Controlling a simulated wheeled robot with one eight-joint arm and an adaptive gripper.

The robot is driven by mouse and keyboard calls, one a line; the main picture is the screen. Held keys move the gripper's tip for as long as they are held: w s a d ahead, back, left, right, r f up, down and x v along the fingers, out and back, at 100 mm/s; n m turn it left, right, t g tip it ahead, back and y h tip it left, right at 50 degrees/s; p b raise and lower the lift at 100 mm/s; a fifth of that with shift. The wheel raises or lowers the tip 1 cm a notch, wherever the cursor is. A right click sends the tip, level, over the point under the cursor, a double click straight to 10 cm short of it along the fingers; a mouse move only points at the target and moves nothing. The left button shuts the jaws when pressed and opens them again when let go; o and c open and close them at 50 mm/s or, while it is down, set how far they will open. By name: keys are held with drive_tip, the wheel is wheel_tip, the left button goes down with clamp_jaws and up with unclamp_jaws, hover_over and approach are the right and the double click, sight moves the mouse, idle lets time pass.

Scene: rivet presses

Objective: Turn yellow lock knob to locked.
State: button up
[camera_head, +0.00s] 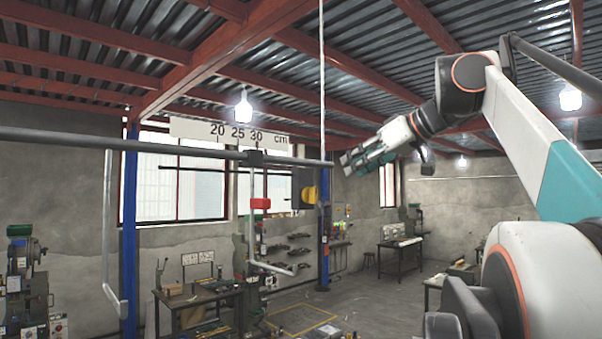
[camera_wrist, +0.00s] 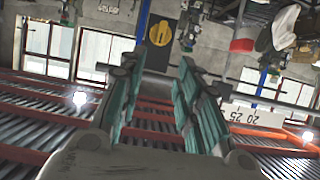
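The yellow lock knob (camera_head: 309,194) sits on a dark plate (camera_head: 299,188) hanging near the right end of a grey horizontal bar. In the wrist view, the knob (camera_wrist: 161,33) is round with a dark slot or mark, on a black plate (camera_wrist: 163,53), beyond my fingertips and roughly between them. My gripper (camera_head: 352,162) is in the air, up and to the right of the knob in the head view, and apart from it. In the wrist view, my gripper (camera_wrist: 158,72) is open and empty, with teal-padded fingers spread. The locked and unlocked marks are too small to read.
The grey bar (camera_head: 180,142) carries a white cm scale (camera_head: 215,131) and a red block (camera_head: 260,203) on a rod. A thin cord (camera_head: 322,80) hangs close to the plate. A blue post (camera_head: 130,220) and workbenches (camera_head: 400,247) stand farther back.

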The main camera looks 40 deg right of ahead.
sight(316, 188)
drive_tip(key=p+x, duration=0.1)
drive_tip(key=x, duration=1.2)
drive_tip(key=shift+w+p, duration=0.4)
clamp_jaws()
